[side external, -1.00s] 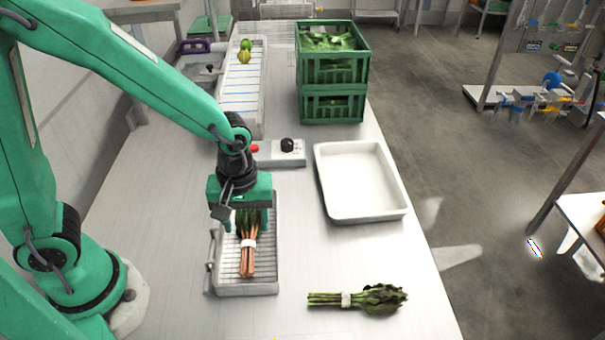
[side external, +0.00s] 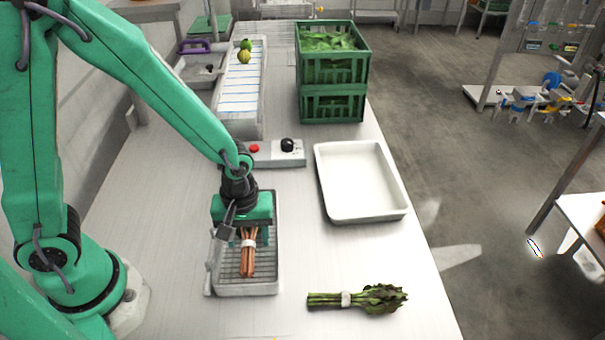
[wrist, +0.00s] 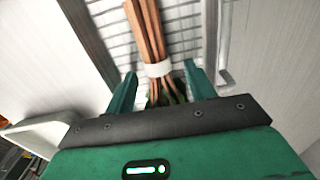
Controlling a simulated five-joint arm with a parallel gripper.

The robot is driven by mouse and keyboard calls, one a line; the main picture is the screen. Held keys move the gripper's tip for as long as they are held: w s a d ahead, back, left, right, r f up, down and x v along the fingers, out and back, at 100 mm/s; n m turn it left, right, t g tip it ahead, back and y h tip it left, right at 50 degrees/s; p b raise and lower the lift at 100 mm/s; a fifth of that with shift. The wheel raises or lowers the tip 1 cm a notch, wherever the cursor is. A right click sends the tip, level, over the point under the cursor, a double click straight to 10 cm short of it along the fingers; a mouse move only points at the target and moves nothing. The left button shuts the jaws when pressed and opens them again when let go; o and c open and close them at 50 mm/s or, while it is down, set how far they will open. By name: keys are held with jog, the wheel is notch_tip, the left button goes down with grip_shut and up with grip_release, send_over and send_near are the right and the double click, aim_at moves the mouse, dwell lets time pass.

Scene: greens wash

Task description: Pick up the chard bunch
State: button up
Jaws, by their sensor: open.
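The chard bunch, with orange-red stalks (side external: 248,264) and a white band, lies on the wire rack in a shallow metal tray (side external: 246,291). In the wrist view its stalks (wrist: 147,32) run up the picture, and the band sits between my fingers. My gripper (side external: 250,236) is open just above the bunch, with one finger on each side of it; the gripper also shows in the wrist view (wrist: 160,78). A gap shows between each finger and the bunch. The leaves are mostly hidden under my gripper. Whether the fingertips touch the rack I cannot tell.
A second, green-stemmed bunch (side external: 345,299) lies on the table to the right. An empty white tray (side external: 398,203) is beyond it. A control box (side external: 268,160) with a red button stands behind the rack tray. Stacked green crates (side external: 333,104) stand farther back.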

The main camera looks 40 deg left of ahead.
aim_at(248, 239)
dwell(0.5)
jog(key=c, duration=1.1)
jog(key=shift+r, duration=1.4)
jog(key=shift+s+d+r, duration=0.15)
jog(key=shift+r, duration=0.3)
jog(key=shift+s+d+r, duration=0.1)
jog(key=shift+r, duration=0.3)
jog(key=s+d+r, duration=0.2)
jog(key=s, duration=0.1)
jog(key=s+d+r, duration=0.4)
jog(key=s, duration=0.1)
jog(key=shift+s+d+r, duration=0.2)
jog(key=shift+s+d, duration=0.1)
jog(key=shift+d, duration=0.1)
